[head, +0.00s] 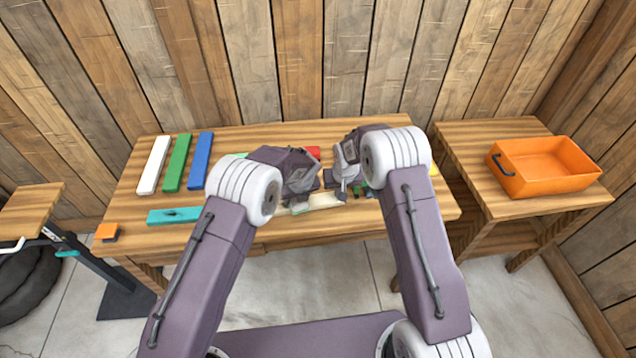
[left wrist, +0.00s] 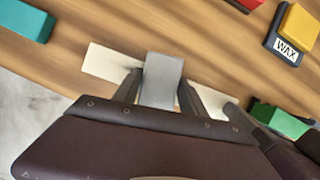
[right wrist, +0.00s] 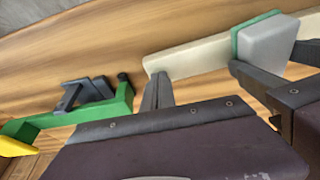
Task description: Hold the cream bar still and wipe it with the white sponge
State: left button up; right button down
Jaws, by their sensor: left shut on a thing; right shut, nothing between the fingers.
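The cream bar (head: 325,200) lies flat near the table's front edge. It also shows in the left wrist view (left wrist: 106,63) and the right wrist view (right wrist: 190,58). My left gripper (head: 299,203) is shut on the white sponge (left wrist: 163,78), which has a green side (right wrist: 238,44). The sponge is at the bar, over its surface; its contact is partly hidden by the fingers. My right gripper (right wrist: 158,90) is shut and empty, its fingertips at the bar's other end. I cannot tell whether they press on it.
A green clamp (right wrist: 75,115) lies close to my right gripper. A yellow WAX block (left wrist: 297,27) and a red thing (head: 313,152) lie behind. White (head: 153,165), green (head: 176,163) and blue (head: 201,160) bars and a teal piece (head: 174,215) lie left. An orange crate (head: 530,187) stands right.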

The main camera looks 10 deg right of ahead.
aim_at(283, 205)
jog(key=shift+s+f, duration=0.2)
pick_arm(q)
jog(key=shift+s+a, duration=0.2)
jog(key=shift+a, duration=2.15)
jog(key=shift+s+a+f, duration=0.15)
jog(key=shift+a, duration=0.7)
jog(key=shift+s+a+f, duration=0.1)
jog(key=shift+s+a, duration=0.05)
jog(key=shift+a, duration=0.7)
jog(key=shift+r, duration=0.1)
jog(key=shift+w+d+r, duration=0.1)
jog(key=shift+w+d, duration=0.05)
jog(key=shift+d, duration=0.9)
jog(key=shift+w+d+r, duration=0.1)
jog(key=shift+d, duration=0.95)
pick_arm(e)
jog(key=shift+r, duration=0.1)
pick_arm(q)
jog(key=shift+w+d+f, duration=0.15)
jog(key=shift+d, duration=1.8)
pick_arm(e)
jog(key=shift+w, duration=0.1)
